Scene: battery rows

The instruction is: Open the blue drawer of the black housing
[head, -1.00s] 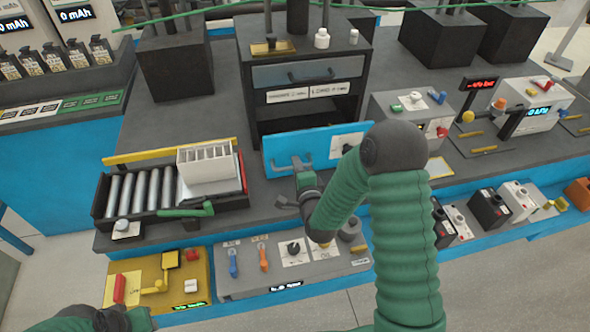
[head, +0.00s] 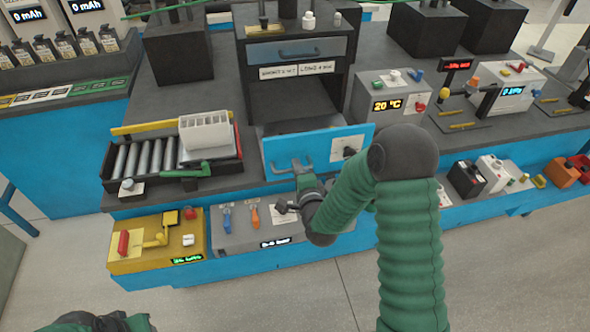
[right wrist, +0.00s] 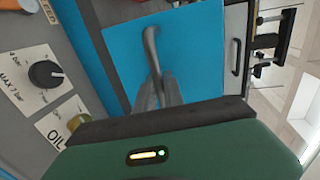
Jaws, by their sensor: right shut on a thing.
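The black housing (head: 243,75) stands on the bench in the head view. Its blue drawer (head: 345,134) is pulled out toward me, with a gap of grey and dark interior behind the front. The front has a grey bar handle (head: 310,165). My right gripper (head: 304,178) is shut on this handle, in front of the blue panel. In the right wrist view, the handle (right wrist: 150,38) runs into my closed fingers (right wrist: 159,88) against the blue front (right wrist: 118,60). My left gripper is not seen; only a part of my left arm shows at the bottom left.
A roller tray (head: 110,176) with a white block (head: 205,132) stands left of the drawer. A grey panel with knobs (head: 235,240) lies below it. Instrument boxes (head: 390,97) stand to the right.

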